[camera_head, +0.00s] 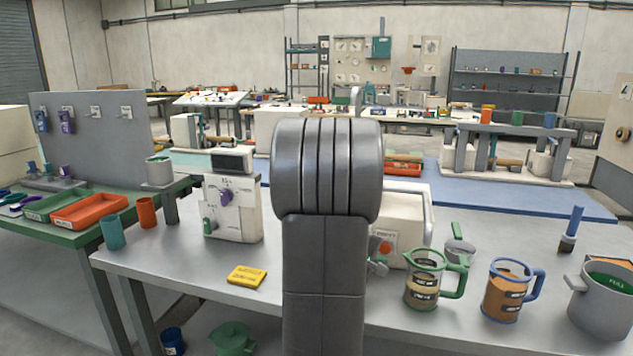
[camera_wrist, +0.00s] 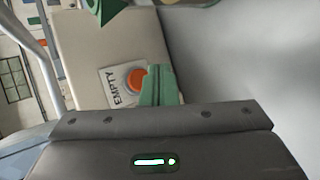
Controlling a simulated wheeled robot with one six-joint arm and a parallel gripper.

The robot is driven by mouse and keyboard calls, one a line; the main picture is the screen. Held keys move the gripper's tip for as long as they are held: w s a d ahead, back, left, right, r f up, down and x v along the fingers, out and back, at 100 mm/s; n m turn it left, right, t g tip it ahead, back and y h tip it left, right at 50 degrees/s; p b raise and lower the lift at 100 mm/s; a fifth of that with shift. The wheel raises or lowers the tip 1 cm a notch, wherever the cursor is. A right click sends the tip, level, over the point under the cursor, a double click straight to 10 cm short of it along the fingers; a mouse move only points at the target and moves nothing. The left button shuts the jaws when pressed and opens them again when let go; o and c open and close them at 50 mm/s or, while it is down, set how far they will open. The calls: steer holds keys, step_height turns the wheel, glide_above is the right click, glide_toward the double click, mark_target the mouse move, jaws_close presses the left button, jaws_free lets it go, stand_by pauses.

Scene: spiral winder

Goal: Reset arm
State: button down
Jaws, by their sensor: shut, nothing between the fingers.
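My gripper (camera_wrist: 158,74) shows in the wrist view as a green finger part above a dark grey body with a lit green strip. It is shut and empty. It is in front of a cream machine (camera_wrist: 95,50) with an orange button and a sign reading EMPTY; I cannot tell whether it touches the machine. In the head view my grey arm stands upright in the middle and covers part of the same cream machine (camera_head: 402,217). My gripper is mostly hidden there.
A green-handled jug (camera_head: 424,280), a blue-handled jug (camera_head: 505,290) and a grey pot (camera_head: 601,312) stand at the right of the grey table (camera_head: 190,275). A machine with a dark screen (camera_head: 232,205) and a yellow block (camera_head: 247,277) are left of my arm. Orange and green trays lie farther left.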

steer(key=shift+s+a+f+b, duration=0.15)
steer(key=shift+s+f+b, duration=0.25)
steer(key=shift+b, duration=1.35)
steer(key=shift+s+a+r, duration=0.15)
steer(key=shift+s+r, duration=0.05)
steer(key=shift+s, duration=0.4)
steer(key=shift+w+d+r+p, duration=0.2)
steer(key=shift+w+r+p, duration=0.2)
steer(key=shift+w+p, duration=0.35)
steer(key=shift+p, duration=1)
steer(key=shift+w+d+p, duration=0.1)
steer(key=shift+w+p, duration=0.05)
steer(key=shift+p, duration=0.65)
